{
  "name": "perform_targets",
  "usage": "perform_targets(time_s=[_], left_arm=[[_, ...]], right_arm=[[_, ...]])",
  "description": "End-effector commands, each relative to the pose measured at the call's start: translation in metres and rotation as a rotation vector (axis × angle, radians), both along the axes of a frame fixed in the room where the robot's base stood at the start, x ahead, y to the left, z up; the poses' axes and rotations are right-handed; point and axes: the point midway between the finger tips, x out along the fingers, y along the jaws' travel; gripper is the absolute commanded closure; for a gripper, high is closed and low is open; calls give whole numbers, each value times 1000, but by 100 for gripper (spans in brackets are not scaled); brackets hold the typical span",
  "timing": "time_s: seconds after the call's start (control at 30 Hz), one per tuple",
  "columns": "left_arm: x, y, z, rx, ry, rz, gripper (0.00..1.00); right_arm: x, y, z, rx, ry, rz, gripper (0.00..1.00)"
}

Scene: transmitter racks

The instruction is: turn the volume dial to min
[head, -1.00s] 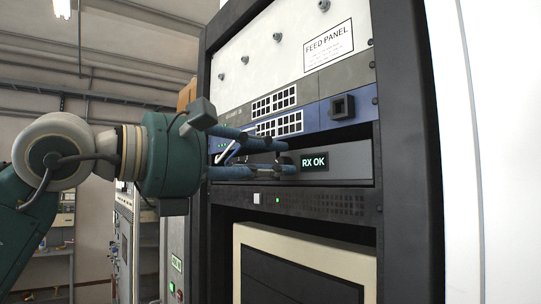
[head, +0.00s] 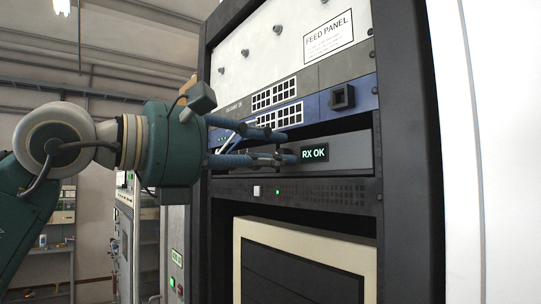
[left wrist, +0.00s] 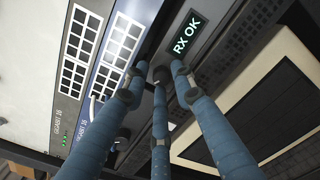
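My left gripper (head: 286,147) has blue segmented fingers reaching from the left toward the dark unit with the lit "RX OK" display (head: 314,154). The fingers converge toward their tips, with a gap still between the upper and lower ones. In the left wrist view the gripper (left wrist: 159,72) has its three fingertips close together but apart, just beside the "RX OK" display (left wrist: 189,32). I see nothing clearly held. My right gripper is not in view.
A dark strip (head: 320,192) with a white button lies below.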

Motion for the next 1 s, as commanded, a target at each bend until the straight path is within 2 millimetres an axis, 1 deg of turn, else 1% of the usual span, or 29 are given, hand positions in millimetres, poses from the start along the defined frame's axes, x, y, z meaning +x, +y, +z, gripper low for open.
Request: perform_targets(time_s=[0.1,0.2,0.33,0.47,0.6,0.73,0.83,1.0], left_arm=[[0,0,0,1,1,0,74],[0,1,-1,1,1,1,74],[-6,10,0,0,0,1,74],[-20,30,0,1,-2,4,74],[-38,55,0,0,-1,4,74],[-53,75,0,0,-1,4,74],[-62,87,-1,1,0,3,74],[-70,96,-1,1,1,0,74]], right_arm=[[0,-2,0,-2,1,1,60],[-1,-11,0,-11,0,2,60],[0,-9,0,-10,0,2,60],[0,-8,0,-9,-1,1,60],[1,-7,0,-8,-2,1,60],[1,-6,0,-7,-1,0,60],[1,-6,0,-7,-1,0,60],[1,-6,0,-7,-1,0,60]])
